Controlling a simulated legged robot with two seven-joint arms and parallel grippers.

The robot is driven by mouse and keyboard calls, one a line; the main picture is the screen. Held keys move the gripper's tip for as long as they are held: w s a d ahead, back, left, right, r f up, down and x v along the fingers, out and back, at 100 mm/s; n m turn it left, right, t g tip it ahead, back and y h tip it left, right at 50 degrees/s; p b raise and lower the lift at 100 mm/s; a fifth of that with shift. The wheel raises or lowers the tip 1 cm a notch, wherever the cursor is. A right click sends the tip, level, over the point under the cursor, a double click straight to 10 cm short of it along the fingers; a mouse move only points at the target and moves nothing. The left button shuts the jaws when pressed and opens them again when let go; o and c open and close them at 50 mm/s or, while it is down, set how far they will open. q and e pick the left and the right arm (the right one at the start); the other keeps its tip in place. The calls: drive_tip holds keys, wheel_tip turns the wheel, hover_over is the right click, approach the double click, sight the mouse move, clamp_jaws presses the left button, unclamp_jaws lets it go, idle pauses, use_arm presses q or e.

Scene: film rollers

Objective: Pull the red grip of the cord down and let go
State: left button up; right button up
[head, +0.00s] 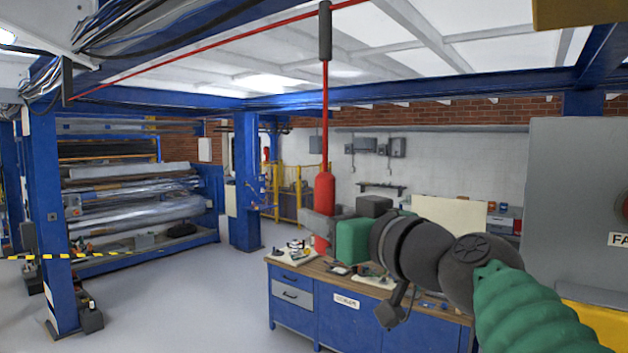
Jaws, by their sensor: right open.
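The red grip (324,192) hangs upright at the lower end of a red cord (325,110). The cord runs down from a dark grey sleeve (325,30) near the top of the head view. My right gripper (319,226) is at the lower half of the grip, with grey finger parts showing on its left and right sides. It is open. Whether the fingers touch the grip cannot be told. My left gripper is not in view.
A blue workbench (345,312) with a wooden top and small items stands below my right gripper. A grey cabinet (570,200) is at the right. Film rollers (135,205) and blue posts (247,180) stand at the left. The floor at left centre is clear.

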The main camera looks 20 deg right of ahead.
drive_tip(key=p+x, duration=0.1)
drive_tip(key=x, duration=0.3)
drive_tip(key=shift+w+a+p, duration=0.15)
drive_tip(key=shift+w+p, duration=0.2)
drive_tip(key=shift+p, duration=0.05)
drive_tip(key=shift+s, duration=0.15)
drive_tip(key=shift+c, duration=0.7)
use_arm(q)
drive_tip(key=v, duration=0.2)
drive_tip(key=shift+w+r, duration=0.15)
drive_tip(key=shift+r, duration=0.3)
use_arm(e)
drive_tip(key=shift+s, duration=0.1)
clamp_jaws()
